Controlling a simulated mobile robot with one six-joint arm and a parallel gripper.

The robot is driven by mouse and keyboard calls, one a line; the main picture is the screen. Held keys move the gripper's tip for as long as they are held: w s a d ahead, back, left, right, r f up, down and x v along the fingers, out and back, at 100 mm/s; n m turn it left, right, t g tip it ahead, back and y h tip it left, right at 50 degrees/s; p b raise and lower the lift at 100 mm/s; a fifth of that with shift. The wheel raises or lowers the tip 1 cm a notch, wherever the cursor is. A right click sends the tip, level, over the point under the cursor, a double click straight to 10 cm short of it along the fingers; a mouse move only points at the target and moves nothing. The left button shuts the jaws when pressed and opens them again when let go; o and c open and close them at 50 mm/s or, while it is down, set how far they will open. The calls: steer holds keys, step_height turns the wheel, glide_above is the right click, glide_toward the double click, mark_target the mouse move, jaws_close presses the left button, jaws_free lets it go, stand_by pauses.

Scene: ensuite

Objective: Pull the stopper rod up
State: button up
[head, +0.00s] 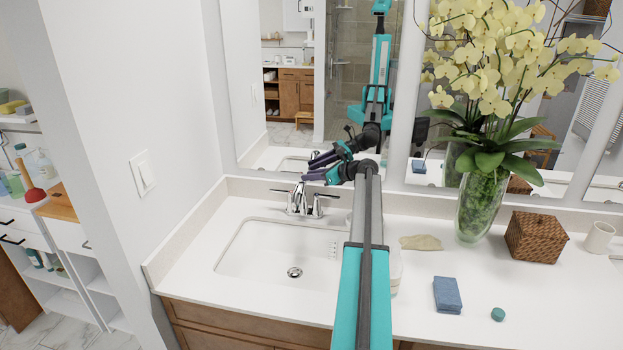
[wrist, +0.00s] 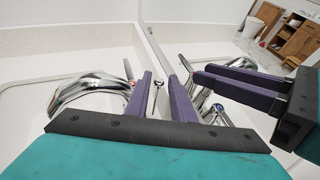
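The chrome faucet (head: 299,200) stands at the back of the sink, and its spout (wrist: 85,92) curves at left in the wrist view. The stopper rod (wrist: 158,83) is a thin chrome rod with a small knob, seen between my two purple fingers in the wrist view. My gripper (wrist: 158,78) is open, with a gap on each side of the rod; whether the rod is fully between the fingertips or just beyond them I cannot tell. In the head view my gripper (head: 308,177) is just above and behind the faucet. The rod cannot be made out there.
The mirror (head: 290,120) is close behind and reflects my arm and gripper. The sink basin (head: 262,255) is empty. A flower vase (head: 482,205), wicker box (head: 536,236), blue sponge (head: 447,294) and green cap (head: 498,314) are at right. A wall is at left.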

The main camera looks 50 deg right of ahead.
steer(key=shift+s+f, duration=0.1)
steer(key=shift+f, duration=0.05)
steer(key=b+v, duration=0.3)
steer(key=v, duration=1)
steer(key=shift+s+r+b, duration=0.25)
steer(key=shift+s+b, duration=0.05)
steer(key=shift+b, duration=0.05)
